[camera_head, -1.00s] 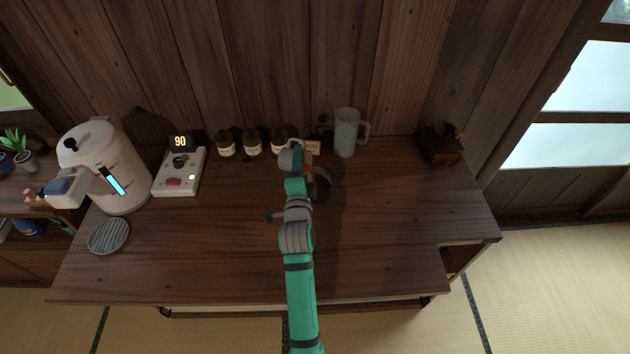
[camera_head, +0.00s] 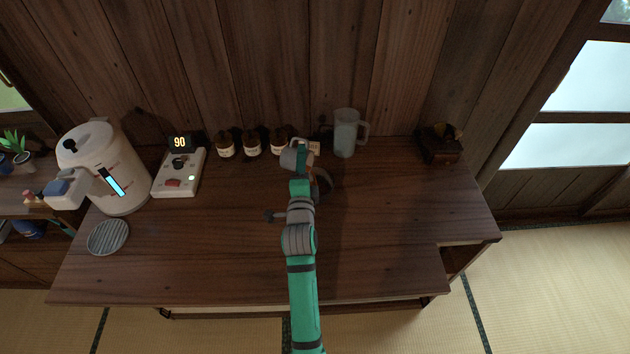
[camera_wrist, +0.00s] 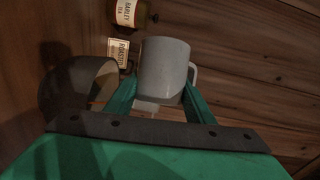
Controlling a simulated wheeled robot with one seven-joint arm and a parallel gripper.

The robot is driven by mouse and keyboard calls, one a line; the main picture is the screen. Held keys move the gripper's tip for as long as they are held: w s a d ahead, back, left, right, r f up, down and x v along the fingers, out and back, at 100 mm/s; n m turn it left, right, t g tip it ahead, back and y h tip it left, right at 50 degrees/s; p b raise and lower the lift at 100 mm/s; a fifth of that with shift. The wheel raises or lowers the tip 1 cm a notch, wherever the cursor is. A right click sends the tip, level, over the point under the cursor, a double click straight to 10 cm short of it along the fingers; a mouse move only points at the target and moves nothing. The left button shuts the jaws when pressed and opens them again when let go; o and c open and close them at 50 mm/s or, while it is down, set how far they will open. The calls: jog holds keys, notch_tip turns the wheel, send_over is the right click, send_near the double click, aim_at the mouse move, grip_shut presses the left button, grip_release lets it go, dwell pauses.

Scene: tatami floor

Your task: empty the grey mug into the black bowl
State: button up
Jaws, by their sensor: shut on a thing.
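My gripper (camera_head: 297,168) is shut on the grey mug (camera_wrist: 165,68), with one teal finger on each side of it in the wrist view. The mug's handle points right there. In the head view the mug (camera_head: 290,158) is small and partly hidden by my wrist, so its exact tilt and contents cannot be told. The dark bowl (camera_wrist: 62,95) is beside the mug, to its left in the wrist view. In the head view the bowl (camera_head: 325,181) shows just right of my gripper, largely hidden behind my arm.
Several brown jars (camera_head: 251,144) and a small label card stand along the back wall. A frosted pitcher (camera_head: 346,132) is behind and right of the bowl. A white kettle (camera_head: 108,165), control box (camera_head: 180,172) and round grille (camera_head: 108,236) are at left. The table's right front is clear.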

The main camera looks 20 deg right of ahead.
jog(key=shift+s+a, duration=0.1)
jog(key=shift+a, duration=0.1)
jog(key=shift+s+d+r+m, duration=0.1)
jog(key=shift+d+m, duration=0.2)
jog(key=shift+d, duration=0.05)
jog(key=shift+a, duration=0.1)
jog(key=shift+m, duration=0.3)
jog(key=shift+t, duration=0.3)
jog(key=shift+s+r+m+h, duration=0.1)
jog(key=shift+m+h, duration=0.2)
